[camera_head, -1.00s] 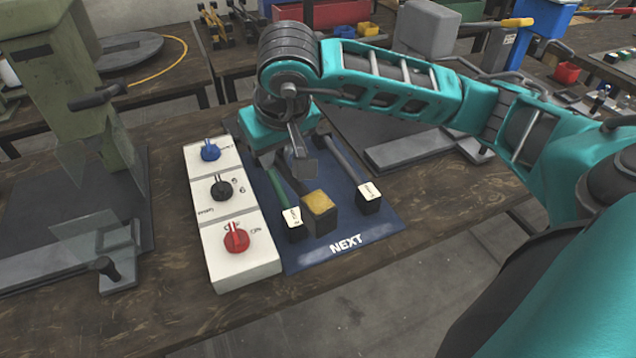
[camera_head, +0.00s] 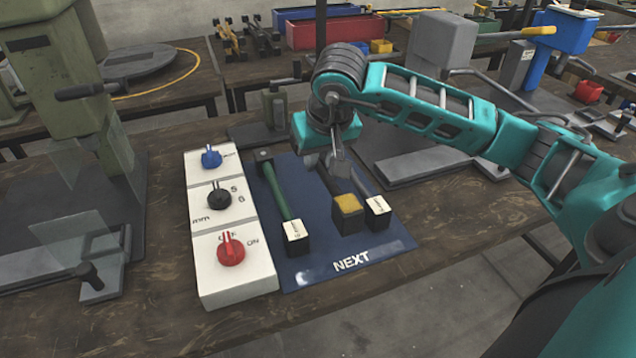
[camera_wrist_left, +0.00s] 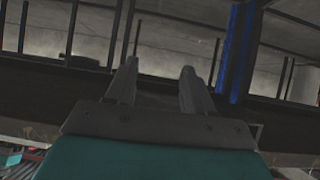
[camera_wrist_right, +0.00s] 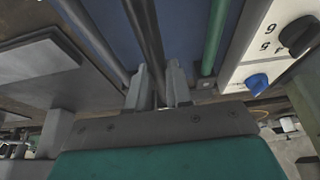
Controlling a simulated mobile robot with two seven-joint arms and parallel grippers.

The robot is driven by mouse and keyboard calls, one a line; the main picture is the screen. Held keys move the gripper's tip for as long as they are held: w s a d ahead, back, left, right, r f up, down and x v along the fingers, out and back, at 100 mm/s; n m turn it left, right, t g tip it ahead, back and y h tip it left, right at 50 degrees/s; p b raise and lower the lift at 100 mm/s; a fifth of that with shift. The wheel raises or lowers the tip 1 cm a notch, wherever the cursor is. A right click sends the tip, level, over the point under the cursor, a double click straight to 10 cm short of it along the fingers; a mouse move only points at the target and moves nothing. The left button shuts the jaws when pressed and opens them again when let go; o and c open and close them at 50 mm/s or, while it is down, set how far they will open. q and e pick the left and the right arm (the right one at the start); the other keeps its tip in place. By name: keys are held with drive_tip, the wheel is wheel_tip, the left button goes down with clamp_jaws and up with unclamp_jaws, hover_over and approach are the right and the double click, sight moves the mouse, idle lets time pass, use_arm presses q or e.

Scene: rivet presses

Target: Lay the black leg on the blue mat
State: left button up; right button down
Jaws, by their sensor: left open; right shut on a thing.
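The black leg (camera_head: 350,222) has a dark rod and a block foot with a yellow face. My right gripper (camera_head: 335,163) is shut on its rod, which also shows between the fingers (camera_wrist_right: 157,82) in the right wrist view. The leg is over the blue mat (camera_head: 305,275), its foot toward the NEXT lettering, between the green leg (camera_head: 280,200) and the grey leg (camera_head: 377,212). I cannot tell whether it touches the mat. The gripper hides part of the rod. My left gripper (camera_wrist_left: 158,70) is open and empty in the left wrist view, away from the mat.
A white control panel (camera_head: 215,260) with blue, black and red knobs stands along the mat's left edge. A green press (camera_head: 75,120) is at the left, and a grey machine (camera_head: 440,45) is behind at the right. Bare table lies in front of the panel.

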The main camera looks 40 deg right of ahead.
sight(328, 176)
wheel_tip(328, 176, down, 5)
drive_tip(key=shift+r+b, duration=0.1)
drive_tip(key=shift+b, duration=0.2)
drive_tip(key=shift+f, duration=0.3)
use_arm(q)
drive_tip(key=shift+w, duration=0.15)
use_arm(e)
drive_tip(key=shift+f, duration=0.2)
use_arm(q)
drive_tip(key=shift+d+f, duration=0.1)
drive_tip(key=shift+f, duration=0.1)
use_arm(e)
drive_tip(key=c, duration=1)
unclamp_jaws()
drive_tip(key=shift+r, duration=0.1)
drive_tip(key=shift+c, duration=0.2)
drive_tip(key=p+v, duration=0.1)
drive_tip(key=v, duration=1)
use_arm(q)
drive_tip(key=shift+s+a+r+p, duration=0.2)
drive_tip(key=shift+s+a+p, duration=0.15)
drive_tip(key=shift+a, duration=0.15)
use_arm(e)
drive_tip(key=shift+s+a+r, duration=0.1)
drive_tip(key=shift+s+r, duration=0.2)
drive_tip(key=shift+r, duration=0.3)
